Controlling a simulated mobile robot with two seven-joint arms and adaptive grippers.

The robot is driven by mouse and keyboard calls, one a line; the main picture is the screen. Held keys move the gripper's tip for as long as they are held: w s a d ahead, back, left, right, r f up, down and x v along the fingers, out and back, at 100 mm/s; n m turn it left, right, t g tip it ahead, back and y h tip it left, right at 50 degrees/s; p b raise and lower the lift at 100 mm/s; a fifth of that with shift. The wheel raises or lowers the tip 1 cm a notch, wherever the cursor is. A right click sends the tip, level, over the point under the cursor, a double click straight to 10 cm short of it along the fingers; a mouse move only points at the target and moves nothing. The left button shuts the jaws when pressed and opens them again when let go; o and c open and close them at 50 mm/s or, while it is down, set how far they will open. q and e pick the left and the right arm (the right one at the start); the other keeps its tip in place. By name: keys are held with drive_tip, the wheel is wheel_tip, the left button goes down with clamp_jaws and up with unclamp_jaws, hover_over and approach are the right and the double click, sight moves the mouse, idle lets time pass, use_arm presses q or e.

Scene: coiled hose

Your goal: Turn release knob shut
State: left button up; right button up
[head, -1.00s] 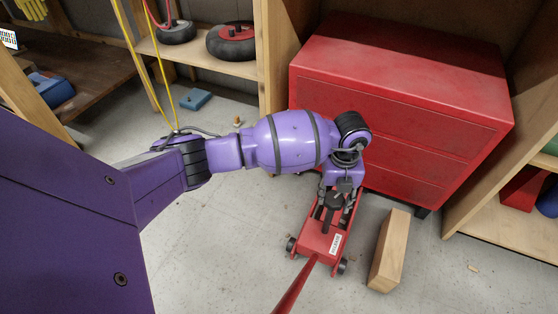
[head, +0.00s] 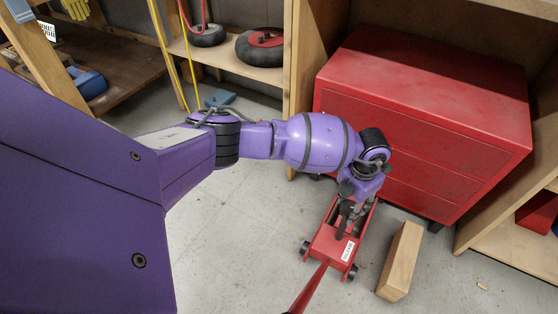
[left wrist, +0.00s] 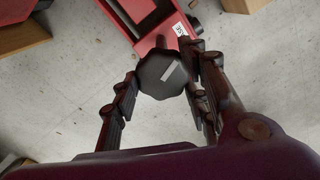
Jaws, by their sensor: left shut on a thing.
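A red floor jack (head: 327,246) with a long red handle (head: 308,289) stands on the concrete floor in front of the red cabinet. In the left wrist view the release knob (left wrist: 163,74) is a dark, many-sided cap with a pale line on its top, running at a slant. My left gripper (left wrist: 166,92) reaches down over the jack, its fingers on both sides of the knob and shut on it. In the head view the left gripper (head: 354,205) sits over the jack's middle and partly hides the knob. My right gripper is not in view.
A wooden block (head: 400,262) lies on the floor just right of the jack. The red drawer cabinet (head: 415,130) stands close behind it. Wooden shelves (head: 238,62) with wheels stand at the back left. The floor left of the jack is clear.

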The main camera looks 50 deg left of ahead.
sight(349, 205)
use_arm(q)
drive_tip(key=shift+w+a+m, duration=0.1)
drive_tip(key=shift+a+m, duration=0.1)
drive_tip(key=shift+m, duration=0.75)
drive_tip(key=shift+w+a+m, duration=0.1)
drive_tip(key=shift+a+m, duration=0.05)
drive_tip(key=shift+m, duration=0.8)
drive_tip(key=o, duration=1.1)
drive_tip(key=shift+d+r, duration=0.1)
drive_tip(key=shift+d, duration=0.05)
drive_tip(key=shift+r, duration=0.25)
wheel_tip(349, 205, up, 11)
drive_tip(key=shift+r, duration=0.2)
